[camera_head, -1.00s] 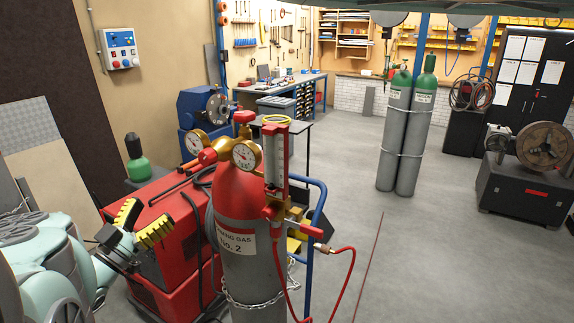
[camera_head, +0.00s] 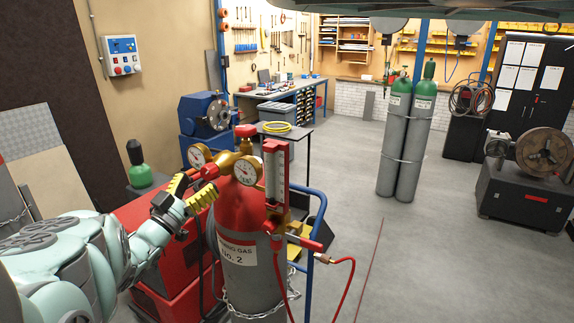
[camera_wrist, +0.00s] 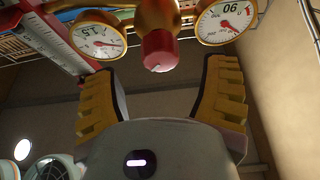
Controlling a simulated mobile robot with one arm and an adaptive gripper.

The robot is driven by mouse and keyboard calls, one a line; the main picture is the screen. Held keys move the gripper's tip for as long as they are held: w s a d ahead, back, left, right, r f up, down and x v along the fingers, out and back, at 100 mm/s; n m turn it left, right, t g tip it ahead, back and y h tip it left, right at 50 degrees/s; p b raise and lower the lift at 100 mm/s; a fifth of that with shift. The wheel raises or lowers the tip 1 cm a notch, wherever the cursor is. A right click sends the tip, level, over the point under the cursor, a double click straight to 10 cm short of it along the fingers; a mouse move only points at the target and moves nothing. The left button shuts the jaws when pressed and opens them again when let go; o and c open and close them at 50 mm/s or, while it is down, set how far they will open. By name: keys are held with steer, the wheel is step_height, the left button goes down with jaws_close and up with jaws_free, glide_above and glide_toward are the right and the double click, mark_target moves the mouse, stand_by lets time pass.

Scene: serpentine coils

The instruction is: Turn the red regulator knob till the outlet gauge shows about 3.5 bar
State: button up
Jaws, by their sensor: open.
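The red regulator knob (camera_head: 208,171) sits on the brass regulator on top of the red-shouldered gas cylinder (camera_head: 240,205). In the wrist view the knob (camera_wrist: 160,50) points toward me, just beyond and between my fingertips. My gripper (camera_head: 199,182) has yellow ribbed fingers spread apart; in the wrist view the gripper (camera_wrist: 160,72) holds nothing, with gaps on both sides of the knob. Two round gauges flank the knob: one gauge (camera_head: 246,168) faces the head camera, the other gauge (camera_head: 199,156) is behind left.
A flowmeter tube (camera_head: 276,175) stands right of the near gauge, with a red hose (camera_head: 345,285) below. A chain (camera_head: 262,312) wraps the cylinder. A red machine (camera_head: 165,225) stands behind my arm. Open floor (camera_head: 400,260) lies to the right.

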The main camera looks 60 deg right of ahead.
mark_target(206, 175)
steer(key=shift+x, duration=0.95)
steer(key=shift+d+r, duration=0.15)
steer(key=shift+d, duration=0.55)
steer(key=shift+w+d+r, duration=0.2)
steer(key=shift+d+r, duration=0.1)
steer(key=shift+d, duration=0.15)
steer(key=c, duration=1.2)
